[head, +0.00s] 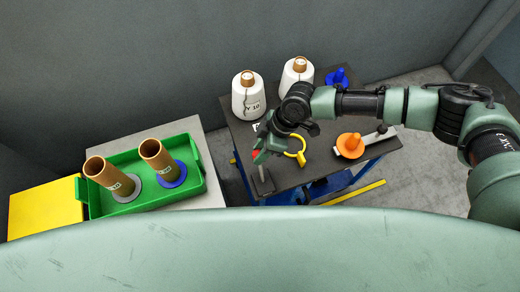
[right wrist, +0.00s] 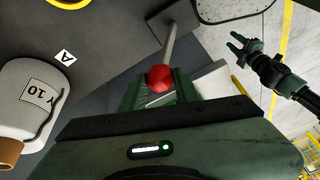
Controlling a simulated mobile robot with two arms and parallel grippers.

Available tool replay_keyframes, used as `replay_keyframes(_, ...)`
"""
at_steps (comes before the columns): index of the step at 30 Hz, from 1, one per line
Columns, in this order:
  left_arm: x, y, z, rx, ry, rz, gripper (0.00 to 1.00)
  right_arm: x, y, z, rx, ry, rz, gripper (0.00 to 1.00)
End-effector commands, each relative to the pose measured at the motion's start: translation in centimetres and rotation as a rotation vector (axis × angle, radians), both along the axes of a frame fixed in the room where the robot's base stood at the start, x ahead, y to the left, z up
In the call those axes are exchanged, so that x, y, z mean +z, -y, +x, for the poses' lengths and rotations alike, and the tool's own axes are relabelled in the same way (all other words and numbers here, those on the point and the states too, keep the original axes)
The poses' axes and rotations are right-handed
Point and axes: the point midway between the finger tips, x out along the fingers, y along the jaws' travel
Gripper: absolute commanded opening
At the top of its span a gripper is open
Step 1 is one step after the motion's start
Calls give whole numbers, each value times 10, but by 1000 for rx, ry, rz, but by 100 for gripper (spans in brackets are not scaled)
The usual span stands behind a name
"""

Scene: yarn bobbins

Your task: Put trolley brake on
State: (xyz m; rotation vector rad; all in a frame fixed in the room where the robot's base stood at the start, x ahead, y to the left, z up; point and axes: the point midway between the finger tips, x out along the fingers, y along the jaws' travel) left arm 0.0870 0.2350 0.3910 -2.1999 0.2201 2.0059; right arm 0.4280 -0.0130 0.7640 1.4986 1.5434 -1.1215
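The trolley (head: 318,175) has a dark top and blue legs. A lever with a red ball knob (head: 256,154) stands at its near left edge; the knob and its grey rod also show in the right wrist view (right wrist: 160,78). My right gripper (head: 262,152) is at the knob. In the right wrist view its green fingers lie on either side of the red ball, very close to it; whether they grip it is unclear. My left gripper (right wrist: 236,45) shows only in the right wrist view, apart from the lever, with its fingers spread and empty.
Two white yarn bobbins (head: 248,97) (head: 296,75), a blue piece (head: 339,78), a yellow ring (head: 297,151) and an orange piece (head: 350,144) sit on the trolley. Left of it, a green tray (head: 197,188) holds two brown tubes, beside a yellow box (head: 42,210).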

Motion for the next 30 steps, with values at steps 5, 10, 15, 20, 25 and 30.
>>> replay_keyframes(5,0,0,0,0,0,0,36,0,0,0,0,1,0,0)
replay_keyframes(10,0,0,0,0,0,0,36,0,0,0,0,1,0,0)
replay_keyframes(15,0,0,0,0,-1,0,36,1,0,1,0,1,0,0)
replay_keyframes(20,0,0,0,0,-1,0,36,1,0,1,0,1,0,0)
replay_keyframes(25,0,0,0,0,-1,0,36,1,0,1,0,2,0,0)
replay_keyframes(30,0,0,0,0,-1,0,36,1,0,1,0,2,0,0)
